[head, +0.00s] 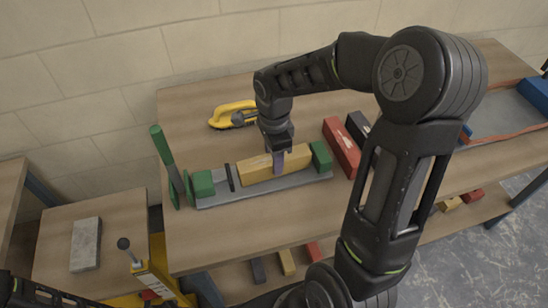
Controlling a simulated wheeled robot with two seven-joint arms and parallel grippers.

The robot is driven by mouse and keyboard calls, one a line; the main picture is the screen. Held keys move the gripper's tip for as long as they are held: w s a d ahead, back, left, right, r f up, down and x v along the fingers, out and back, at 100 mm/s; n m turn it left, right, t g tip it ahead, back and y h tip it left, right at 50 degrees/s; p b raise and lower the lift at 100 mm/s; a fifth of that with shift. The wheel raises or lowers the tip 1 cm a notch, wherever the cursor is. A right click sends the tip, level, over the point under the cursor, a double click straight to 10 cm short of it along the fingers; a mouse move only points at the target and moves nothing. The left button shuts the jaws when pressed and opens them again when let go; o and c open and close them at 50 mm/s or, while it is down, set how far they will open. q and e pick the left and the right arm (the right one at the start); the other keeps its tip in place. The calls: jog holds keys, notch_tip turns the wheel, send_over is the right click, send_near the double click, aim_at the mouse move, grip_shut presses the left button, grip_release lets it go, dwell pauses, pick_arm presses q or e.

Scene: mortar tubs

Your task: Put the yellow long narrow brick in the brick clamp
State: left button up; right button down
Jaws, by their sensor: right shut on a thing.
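The yellow long narrow brick (252,170) lies lengthwise between the green jaws of the brick clamp (262,189). One green jaw (203,184) is at its left, with a dark upright bar between, and the other (321,156) is close to its right end. The clamp's green lever (162,146) stands up at the left. My right gripper (278,162) reaches down from above and is shut on the yellow brick near its middle. Whether the brick rests fully on the grey base is hard to tell. My left gripper is not in view.
A yellow tool (232,114) lies behind the clamp. A red brick (341,147) and a dark brick (357,128) lie right of it. A grey block (86,244) is on the lower left table. Several bricks sit on the shelf below. The tabletop before the clamp is clear.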

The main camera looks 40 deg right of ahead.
jog(key=shift+f, duration=0.25)
jog(key=c, duration=0.8)
grip_release()
jog(key=shift+o, duration=0.2)
notch_tip(320, 180, up, 8)
jog(key=shift+f+b, duration=0.1)
jog(key=shift+b, duration=0.3)
